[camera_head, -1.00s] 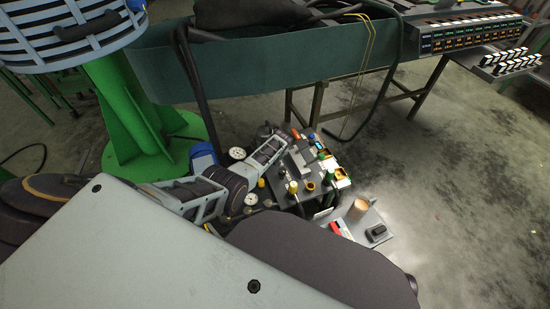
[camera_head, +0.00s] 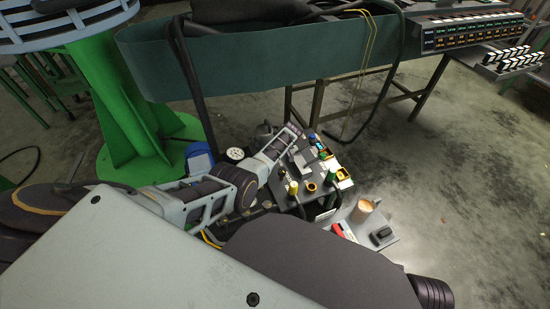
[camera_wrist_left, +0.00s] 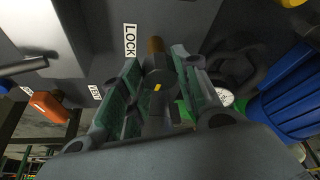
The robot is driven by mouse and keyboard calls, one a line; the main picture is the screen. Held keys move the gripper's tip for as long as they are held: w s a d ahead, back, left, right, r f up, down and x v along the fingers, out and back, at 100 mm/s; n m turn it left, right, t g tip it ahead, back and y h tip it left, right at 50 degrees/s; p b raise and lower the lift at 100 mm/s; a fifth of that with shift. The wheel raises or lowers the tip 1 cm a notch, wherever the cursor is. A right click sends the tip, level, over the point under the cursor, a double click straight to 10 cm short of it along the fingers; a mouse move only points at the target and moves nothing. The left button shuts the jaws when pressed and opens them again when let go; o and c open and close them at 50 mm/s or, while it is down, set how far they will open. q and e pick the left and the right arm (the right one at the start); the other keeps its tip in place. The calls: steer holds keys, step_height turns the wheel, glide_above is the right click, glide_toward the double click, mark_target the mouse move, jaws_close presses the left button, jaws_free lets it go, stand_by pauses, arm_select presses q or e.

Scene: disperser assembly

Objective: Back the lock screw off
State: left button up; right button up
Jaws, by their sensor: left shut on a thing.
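The lock screw (camera_wrist_left: 157,70) has a dark round head with a yellow mark and a brass-coloured shank, beside a white LOCK label (camera_wrist_left: 130,42) in the left wrist view. My left gripper (camera_wrist_left: 156,60) has its two green-padded fingers on either side of the head and is shut on it. In the head view, my left gripper (camera_head: 294,132) is at the upper left edge of the grey fixture (camera_head: 315,180). The screw is too small and hidden to make out there. My right gripper is not in view.
An orange handle (camera_wrist_left: 48,105) and a VENT label (camera_wrist_left: 95,92) are left of the screw. A gauge (camera_wrist_left: 225,97) and a ribbed blue part (camera_wrist_left: 285,100) are to its right. A tan cup (camera_head: 362,210) stands on a plate right of the fixture. Open floor lies further right.

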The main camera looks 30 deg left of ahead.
arm_select(q)
steer(key=shift+s+d+f, duration=0.1)
steer(key=shift+f, duration=0.05)
stand_by(0.3)
steer(key=o, duration=1)
steer(key=shift+r, duration=0.2)
steer(key=shift+r, duration=0.2)
steer(key=shift+v, duration=5.7)
